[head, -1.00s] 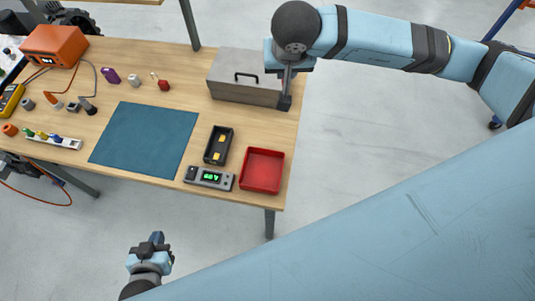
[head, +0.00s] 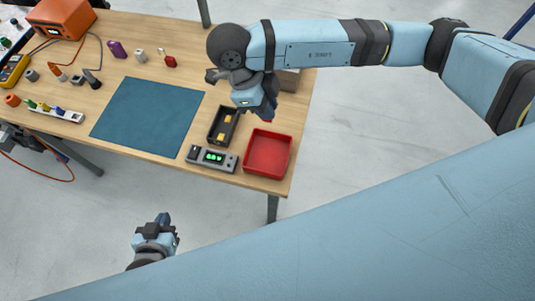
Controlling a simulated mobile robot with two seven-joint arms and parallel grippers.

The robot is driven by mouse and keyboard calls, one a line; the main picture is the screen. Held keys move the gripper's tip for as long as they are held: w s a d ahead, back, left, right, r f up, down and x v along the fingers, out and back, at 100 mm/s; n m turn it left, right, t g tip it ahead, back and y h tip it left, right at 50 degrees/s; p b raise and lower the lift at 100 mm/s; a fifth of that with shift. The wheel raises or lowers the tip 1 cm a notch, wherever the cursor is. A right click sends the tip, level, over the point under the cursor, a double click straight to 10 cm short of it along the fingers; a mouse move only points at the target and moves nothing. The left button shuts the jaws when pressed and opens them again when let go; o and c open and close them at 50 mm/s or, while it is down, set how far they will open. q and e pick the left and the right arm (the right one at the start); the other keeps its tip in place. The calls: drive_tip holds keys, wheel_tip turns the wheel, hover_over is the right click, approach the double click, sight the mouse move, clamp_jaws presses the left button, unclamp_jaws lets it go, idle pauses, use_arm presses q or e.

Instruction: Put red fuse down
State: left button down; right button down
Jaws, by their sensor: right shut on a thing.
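My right gripper (head: 268,112) points down over the right part of the table, between the black tray with yellow pieces (head: 223,126) and the red bin (head: 267,154), above and behind them. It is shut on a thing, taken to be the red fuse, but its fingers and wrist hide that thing. My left gripper (head: 165,219) hangs in front of the table, over the floor, away from all objects. I cannot tell whether its fingers are apart. A white rack (head: 57,114) at the left holds several coloured fuses.
A grey metal case (head: 289,80) stands behind my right gripper, mostly hidden. The blue mat (head: 148,117) is clear. A red padlock (head: 169,62) and small parts stand at the back.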

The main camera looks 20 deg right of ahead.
drive_tip(key=shift+f, duration=9.9)
drive_tip(key=c, duration=1.1)
unclamp_jaws()
drive_tip(key=shift+f, duration=0.1)
drive_tip(key=shift+b+v, duration=0.65)
drive_tip(key=shift+v, duration=5.5)
